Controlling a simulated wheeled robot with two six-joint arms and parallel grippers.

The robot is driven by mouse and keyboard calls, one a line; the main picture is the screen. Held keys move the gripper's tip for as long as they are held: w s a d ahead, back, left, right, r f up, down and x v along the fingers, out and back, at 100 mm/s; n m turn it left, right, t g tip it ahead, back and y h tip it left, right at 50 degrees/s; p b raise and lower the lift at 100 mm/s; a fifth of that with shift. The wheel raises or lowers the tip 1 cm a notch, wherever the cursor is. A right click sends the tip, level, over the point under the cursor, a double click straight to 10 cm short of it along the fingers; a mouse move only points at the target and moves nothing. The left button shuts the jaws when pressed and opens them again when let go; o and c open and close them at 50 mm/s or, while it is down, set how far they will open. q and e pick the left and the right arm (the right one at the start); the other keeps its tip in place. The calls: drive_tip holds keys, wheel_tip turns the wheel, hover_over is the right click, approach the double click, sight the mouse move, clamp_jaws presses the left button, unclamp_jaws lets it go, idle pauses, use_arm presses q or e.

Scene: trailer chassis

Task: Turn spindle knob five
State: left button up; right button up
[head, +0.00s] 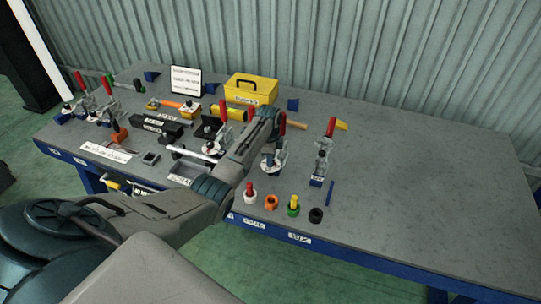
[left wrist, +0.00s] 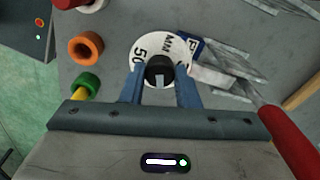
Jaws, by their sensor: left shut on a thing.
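In the left wrist view a black round spindle knob (left wrist: 160,70) sits at the middle of a white dial (left wrist: 146,45) marked "50" and "MM". The two blue fingers of my left gripper (left wrist: 160,85) are closed on either side of the knob and hold it. In the head view my left gripper (head: 268,148) reaches down over the bench, and the white dial (head: 268,164) shows partly below it; the knob is hidden there. A blue label (left wrist: 192,46) beside the dial is only partly readable. My right gripper is not in view.
A grey bench (head: 440,190) carries toggle clamps with red handles, one to the right (head: 324,152). A yellow toolbox (head: 250,90) stands behind. The bench's right side is clear.

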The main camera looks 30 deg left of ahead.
use_arm(q)
drive_tip(key=n, duration=0.6)
drive_tip(key=shift+n, duration=0.3)
drive_tip(key=n, duration=0.3)
drive_tip(key=shift+n, duration=2.2)
drive_tip(key=o, duration=1)
drive_tip(key=shift+r, duration=0.1)
